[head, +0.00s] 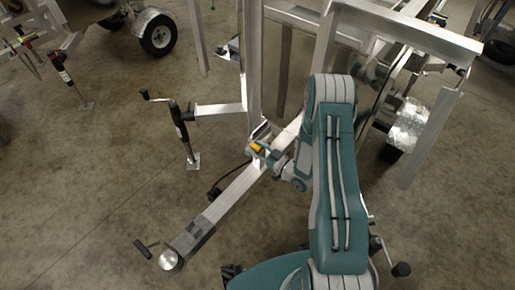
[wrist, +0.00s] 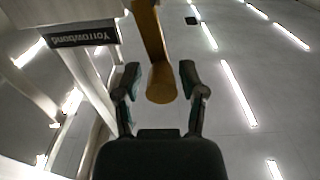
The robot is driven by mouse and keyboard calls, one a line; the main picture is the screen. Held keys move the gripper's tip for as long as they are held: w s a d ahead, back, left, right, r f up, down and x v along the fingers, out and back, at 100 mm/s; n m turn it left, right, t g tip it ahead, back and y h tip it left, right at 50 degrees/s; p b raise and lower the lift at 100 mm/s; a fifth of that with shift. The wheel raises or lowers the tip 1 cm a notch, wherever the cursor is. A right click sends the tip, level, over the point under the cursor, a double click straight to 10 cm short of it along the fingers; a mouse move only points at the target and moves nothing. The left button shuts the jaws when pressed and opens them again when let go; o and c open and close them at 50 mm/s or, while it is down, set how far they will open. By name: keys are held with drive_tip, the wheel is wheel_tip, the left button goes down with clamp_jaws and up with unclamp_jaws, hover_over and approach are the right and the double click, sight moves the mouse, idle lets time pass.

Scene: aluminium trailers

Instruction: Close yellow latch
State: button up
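The yellow latch (wrist: 158,55) is a round-ended yellow bar that comes down from the top of the wrist view. Its blunt end lies between the two dark fingers of my gripper (wrist: 159,80), with a gap on each side. The fingers are open and do not appear to touch it. In the head view the yellow latch (head: 257,147) is a small patch beside the upright metal post. My gripper there is small and partly hidden by my arm, near the latch.
A dark label plate (wrist: 82,33) on a pale metal beam is left of the latch in the wrist view. The trailer's tongue (head: 225,205) runs to the lower left. A jack (head: 181,132) with a crank stands left of the post.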

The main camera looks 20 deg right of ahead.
clamp_jaws()
drive_tip(key=shift+w+d+m, duration=0.4)
drive_tip(key=shift+d+m, duration=0.1)
drive_tip(key=shift+m, duration=0.7)
drive_tip(key=o, duration=0.6)
unclamp_jaws()
drive_tip(key=v, duration=1.2)
